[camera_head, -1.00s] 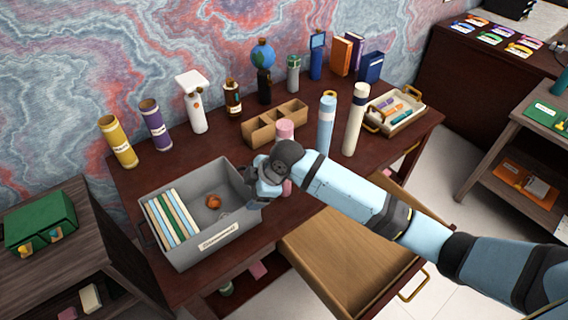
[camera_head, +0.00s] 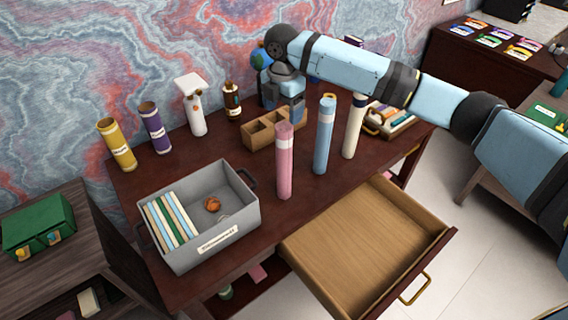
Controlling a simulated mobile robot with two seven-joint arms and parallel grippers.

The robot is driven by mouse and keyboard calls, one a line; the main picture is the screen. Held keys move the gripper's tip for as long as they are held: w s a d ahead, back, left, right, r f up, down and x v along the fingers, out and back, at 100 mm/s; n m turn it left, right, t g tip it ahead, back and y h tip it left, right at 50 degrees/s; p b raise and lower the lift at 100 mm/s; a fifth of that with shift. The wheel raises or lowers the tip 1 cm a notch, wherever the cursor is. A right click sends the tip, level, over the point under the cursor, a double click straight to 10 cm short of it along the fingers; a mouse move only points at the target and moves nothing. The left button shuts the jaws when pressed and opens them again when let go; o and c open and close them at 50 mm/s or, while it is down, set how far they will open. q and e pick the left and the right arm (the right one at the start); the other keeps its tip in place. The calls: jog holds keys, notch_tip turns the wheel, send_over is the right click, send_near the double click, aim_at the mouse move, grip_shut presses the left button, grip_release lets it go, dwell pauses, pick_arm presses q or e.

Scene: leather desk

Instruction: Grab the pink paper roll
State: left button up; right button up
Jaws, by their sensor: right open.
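The pink paper roll (camera_head: 285,165) stands upright on the dark red-brown desk, between the grey box and a light blue roll (camera_head: 324,138). My right arm reaches in from the right, and my right gripper (camera_head: 284,108) is above and behind the pink roll, over the back of the desk near the wooden organizer. It is apart from the roll and open, with nothing seen in it; its fingertips are hard to make out. My left gripper is not in view.
A grey box (camera_head: 209,254) with files and an orange-brown ball stands left of the roll. A cream roll (camera_head: 354,130) stands to the right. The wooden organizer (camera_head: 262,133) sits behind. An open drawer (camera_head: 365,245) juts out in front. Yellow (camera_head: 116,147) and purple (camera_head: 155,130) rolls stand at the left.

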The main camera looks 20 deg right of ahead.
aim_at(285, 126)
notch_tip(285, 126, down, 4)
jog(key=shift+r, duration=0.15)
jog(key=f, duration=0.2)
jog(key=f+p, duration=0.1)
jog(key=f, duration=0.1)
jog(key=shift+d+f, duration=0.2)
jog(key=shift+f, duration=0.15)
jog(key=shift+f+p, duration=0.3)
jog(key=shift+f, duration=0.15)
jog(key=shift+c, duration=0.2)
jog(key=c, duration=1.3)
jog(key=shift+r, duration=0.1)
